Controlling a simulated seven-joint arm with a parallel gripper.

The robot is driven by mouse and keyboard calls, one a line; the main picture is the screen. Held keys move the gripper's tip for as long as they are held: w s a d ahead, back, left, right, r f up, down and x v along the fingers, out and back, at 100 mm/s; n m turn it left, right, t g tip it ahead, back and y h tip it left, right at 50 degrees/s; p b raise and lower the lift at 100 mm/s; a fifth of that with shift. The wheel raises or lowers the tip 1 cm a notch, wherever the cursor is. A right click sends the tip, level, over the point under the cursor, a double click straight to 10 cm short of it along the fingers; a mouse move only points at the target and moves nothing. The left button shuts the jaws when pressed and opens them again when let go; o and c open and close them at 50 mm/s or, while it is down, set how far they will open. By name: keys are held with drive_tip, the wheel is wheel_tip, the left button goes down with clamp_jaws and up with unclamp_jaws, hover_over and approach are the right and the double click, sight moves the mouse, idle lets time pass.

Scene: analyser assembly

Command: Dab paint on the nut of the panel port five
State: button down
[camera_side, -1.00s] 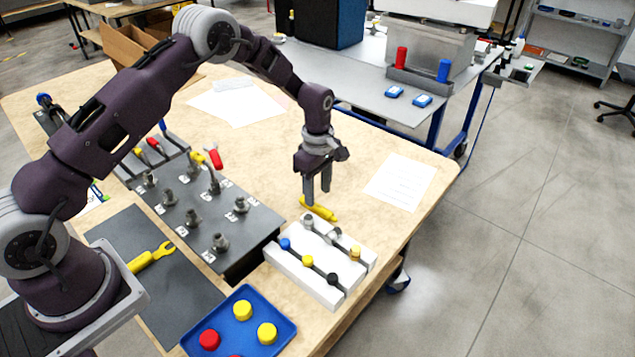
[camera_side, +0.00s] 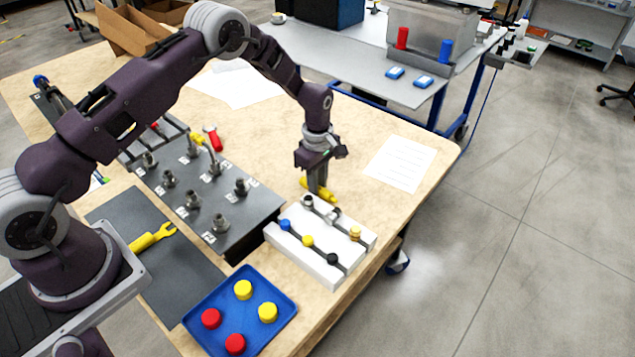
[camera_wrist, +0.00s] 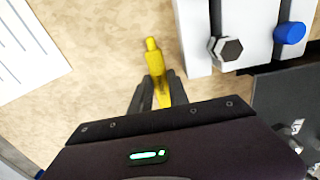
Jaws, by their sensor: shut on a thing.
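A yellow paint marker (camera_side: 333,197) is by the white block, with its narrower end (camera_wrist: 150,45) pointing away from my gripper in the wrist view. My gripper (camera_side: 318,187) points down and is shut on the marker, with one finger on each side of it in the wrist view (camera_wrist: 156,88). I cannot tell whether the marker touches the table. The dark grey panel (camera_side: 258,208) stands left of my gripper and carries several metal ports with nuts and small white labels. The labels are too small to read, so I cannot tell which port is five.
A white block (camera_side: 293,256) with coloured caps and fittings is close beside my gripper. A blue tray (camera_side: 215,338) with red and yellow caps lies in front. A yellow wrench (camera_side: 152,237) lies on a dark mat (camera_side: 118,211). Paper (camera_side: 400,165) lies to the right on clear table.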

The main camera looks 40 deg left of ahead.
drive_tip(key=shift+r, duration=0.1)
drive_tip(key=r, duration=0.2)
drive_tip(key=a+r, duration=0.1)
drive_tip(key=r, duration=0.3)
drive_tip(key=shift+a, duration=0.25)
drive_tip(key=shift+f, duration=0.1)
drive_tip(key=shift+a, duration=0.1)
drive_tip(key=s+a+r+m, duration=0.2)
drive_tip(key=a+m, duration=0.7)
drive_tip(key=a, duration=0.5)
drive_tip(key=s+a+r+m, duration=0.1)
drive_tip(key=a+r+m, duration=0.3)
drive_tip(key=a+m, duration=0.5)
drive_tip(key=a, duration=0.5)
drive_tip(key=shift+s+r, duration=0.15)
drive_tip(key=shift+s, duration=0.25)
